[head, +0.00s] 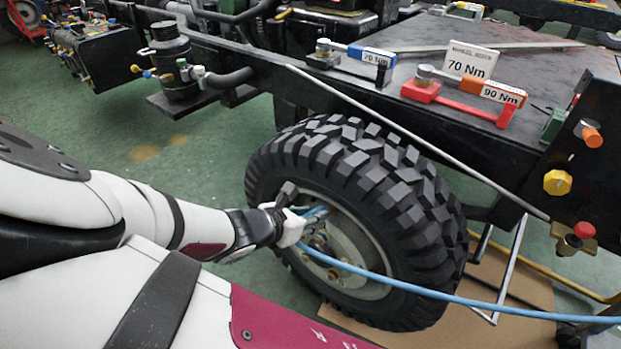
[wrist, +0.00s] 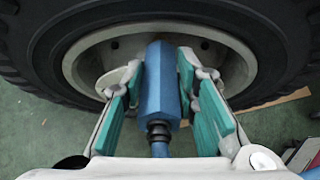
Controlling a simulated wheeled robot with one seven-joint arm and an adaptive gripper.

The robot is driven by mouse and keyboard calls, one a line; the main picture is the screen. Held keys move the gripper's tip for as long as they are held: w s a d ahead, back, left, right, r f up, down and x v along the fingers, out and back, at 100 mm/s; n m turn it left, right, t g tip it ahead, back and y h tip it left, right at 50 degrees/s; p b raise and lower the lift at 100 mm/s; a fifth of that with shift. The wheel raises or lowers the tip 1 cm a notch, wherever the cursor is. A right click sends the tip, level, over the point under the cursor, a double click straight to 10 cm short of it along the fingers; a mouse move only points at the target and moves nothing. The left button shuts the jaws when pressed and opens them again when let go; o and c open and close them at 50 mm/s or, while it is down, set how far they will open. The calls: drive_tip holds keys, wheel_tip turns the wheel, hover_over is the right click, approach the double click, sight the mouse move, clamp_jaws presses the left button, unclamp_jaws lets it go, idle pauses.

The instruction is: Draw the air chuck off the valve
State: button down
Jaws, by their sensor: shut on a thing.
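The air chuck (wrist: 158,85) is a blue faceted body with a dark collar at its near end, where a blue hose joins it. My gripper (wrist: 160,82) is shut on it, with a teal-padded finger on each side. In the head view my gripper (head: 305,222) is at the pale rim (head: 355,232) of the big tyre (head: 405,205). The blue hose (head: 430,292) runs from there to the lower right. The chuck's far end points at the rim in the wrist view. The valve is hidden, so I cannot tell whether the chuck is on it.
A grey rod (head: 420,140) slants in front of the chassis above the tyre. A metal stand (head: 500,270) is right of the tyre. Green floor (head: 150,140) is open at left.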

drive_tip(key=shift+p+v, duration=0.75)
drive_tip(key=shift+v, duration=0.2)
drive_tip(key=shift+s+a+r+p, duration=0.1)
drive_tip(key=shift+s+r+p, duration=0.1)
drive_tip(key=shift+r+p, duration=0.1)
drive_tip(key=shift+s+a+r+p, duration=0.35)
drive_tip(key=shift+s+p, duration=0.1)
drive_tip(key=shift+p, duration=0.1)
drive_tip(key=shift+s+a+r, duration=0.15)
drive_tip(key=shift+s+a, duration=0.05)
drive_tip(key=shift+s+r+p, duration=0.1)
drive_tip(key=shift+p, duration=0.3)
drive_tip(key=p+v, duration=0.4)
drive_tip(key=v, duration=0.2)
drive_tip(key=shift+p, duration=0.4)
